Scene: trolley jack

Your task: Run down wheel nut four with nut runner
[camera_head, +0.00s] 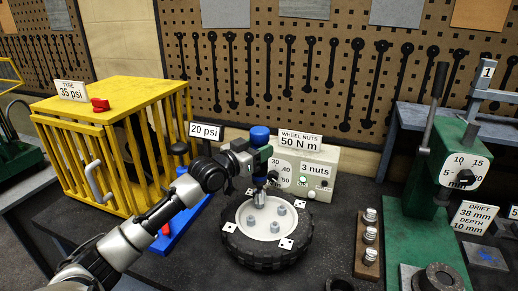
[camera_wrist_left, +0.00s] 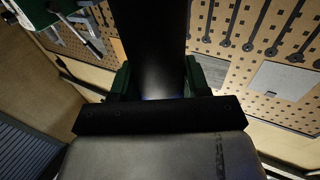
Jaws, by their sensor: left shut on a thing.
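The wheel (camera_head: 245,218) lies flat on the dark bench, a black tyre with a pale hub and several nuts or studs. My left gripper (camera_head: 262,160) is shut around the nut runner (camera_head: 260,136), which has a blue top and a silver socket. The runner stands upright over the far-left part of the hub. Its socket hides what is under it, so I cannot tell whether it sits on a nut. The left wrist view shows the dark runner body (camera_wrist_left: 152,45) between the green-edged fingers (camera_wrist_left: 155,85). My right gripper is out of view.
A controller box (camera_head: 325,160) behind the wheel reads "3 nuts", under a "WHEEL NUTS 50 N m" sign (camera_head: 300,140). A yellow cage (camera_head: 115,100) stands left. A brown block (camera_head: 367,262) with silver nuts and a green press (camera_head: 425,235) stand right.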

